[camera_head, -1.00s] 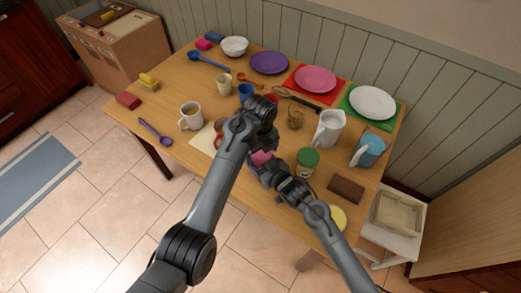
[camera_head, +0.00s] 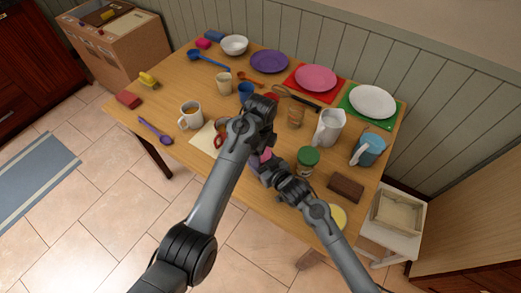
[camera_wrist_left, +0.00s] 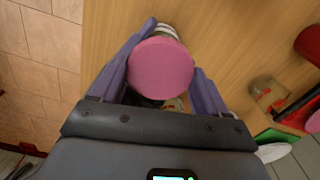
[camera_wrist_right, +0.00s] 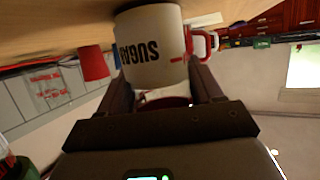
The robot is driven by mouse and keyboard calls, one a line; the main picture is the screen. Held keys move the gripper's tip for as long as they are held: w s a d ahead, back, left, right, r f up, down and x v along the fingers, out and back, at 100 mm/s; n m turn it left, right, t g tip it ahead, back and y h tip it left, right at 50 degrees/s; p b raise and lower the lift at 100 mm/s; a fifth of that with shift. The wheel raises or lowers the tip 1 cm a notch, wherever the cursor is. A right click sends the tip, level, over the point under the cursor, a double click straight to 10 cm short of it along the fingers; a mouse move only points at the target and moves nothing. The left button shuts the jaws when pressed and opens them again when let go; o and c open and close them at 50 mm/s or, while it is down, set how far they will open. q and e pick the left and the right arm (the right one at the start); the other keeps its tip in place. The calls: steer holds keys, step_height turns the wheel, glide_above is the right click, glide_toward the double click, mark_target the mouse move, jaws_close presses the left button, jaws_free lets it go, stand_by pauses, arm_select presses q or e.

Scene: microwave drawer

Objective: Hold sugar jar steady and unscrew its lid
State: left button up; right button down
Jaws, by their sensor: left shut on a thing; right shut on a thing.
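The sugar jar (camera_wrist_right: 150,40) is white with dark SUGAR lettering in the right wrist view. Its round pink lid (camera_wrist_left: 160,68) fills the space between my left fingers in the left wrist view. My left gripper (camera_wrist_left: 168,60) is shut on the lid from above. My right gripper (camera_wrist_right: 158,78) is shut on the jar's body from the side. In the head view only a bit of the pink lid (camera_head: 265,155) shows between my two arms, near the table's front edge. The rest of the jar is hidden there. I cannot tell how far the lid is turned.
A green-lidded jar (camera_head: 307,160) stands close right of my right gripper, with a brown block (camera_head: 346,187) beyond it. A white mug (camera_head: 190,115) and a purple spoon (camera_head: 155,131) lie to the left. Plates, a white pitcher (camera_head: 329,127) and a blue pitcher (camera_head: 368,149) stand farther back.

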arm_select(q)
steer(key=o, duration=1.2)
steer(key=shift+c, duration=0.2)
steer(key=shift+r, duration=2.35)
steer(key=shift+c, duration=0.3)
step_height(320, 180, up, 3)
steer(key=m, duration=0.5)
steer(key=shift+f, duration=0.2)
steer(key=shift+r+m, duration=0.1)
steer(key=shift+m, duration=0.7)
steer(key=shift+f, duration=3.75)
